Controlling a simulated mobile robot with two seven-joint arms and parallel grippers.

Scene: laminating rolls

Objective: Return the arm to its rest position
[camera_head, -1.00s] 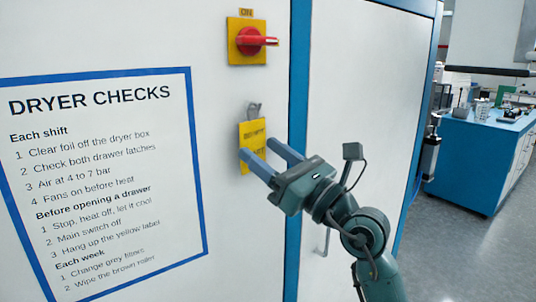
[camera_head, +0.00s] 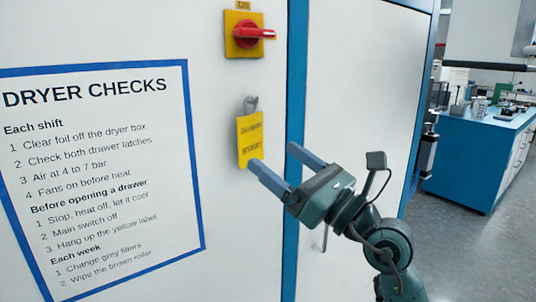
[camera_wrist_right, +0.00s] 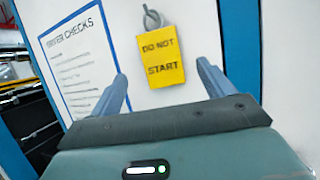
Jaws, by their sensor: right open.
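My right gripper (camera_head: 274,162) is open and empty in the head view, in front of the cabinet and just below and right of the yellow label (camera_head: 250,139). The label hangs from a grey hook (camera_head: 250,105) on the white panel. In the right wrist view the label (camera_wrist_right: 161,58) reads "DO NOT START" and hangs beyond the spread fingers (camera_wrist_right: 166,84), apart from them. My left gripper is not in view.
A red rotary switch (camera_head: 247,33) on a yellow plate sits above the label. A "DRYER CHECKS" sheet (camera_head: 100,170) is on the panel at left. A blue bench (camera_head: 470,155) stands at the back right, with open grey floor (camera_head: 460,250) before it.

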